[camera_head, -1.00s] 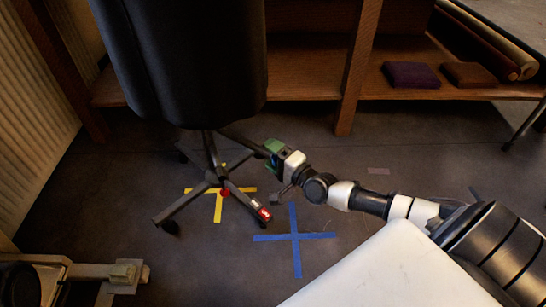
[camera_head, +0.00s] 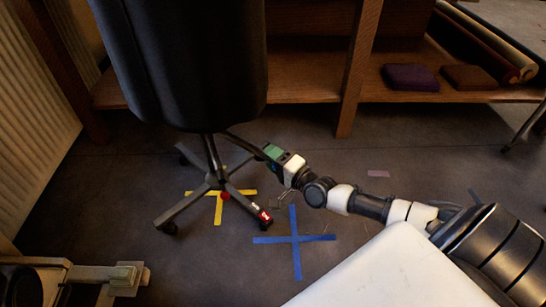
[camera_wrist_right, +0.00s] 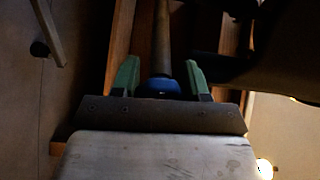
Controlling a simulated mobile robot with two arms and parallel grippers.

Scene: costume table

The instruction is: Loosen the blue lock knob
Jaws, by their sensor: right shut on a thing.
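The black office chair (camera_head: 185,65) stands on its star base, with one leg tip (camera_head: 264,215) marked red and white. My right gripper (camera_head: 270,151) reaches in from the right to a dark bar running from under the seat. In the right wrist view its two green fingers (camera_wrist_right: 160,76) stand either side of the blue lock knob (camera_wrist_right: 162,87), shut on it. A round rod rises beyond the knob. In the head view the knob is hidden by the gripper.
A yellow tape cross (camera_head: 218,208) lies under the chair base and a blue tape cross (camera_head: 296,238) lies to its right. A wooden shelf (camera_head: 303,82) stands behind, with folded cloths (camera_head: 410,77). The floor right of the chair is largely clear.

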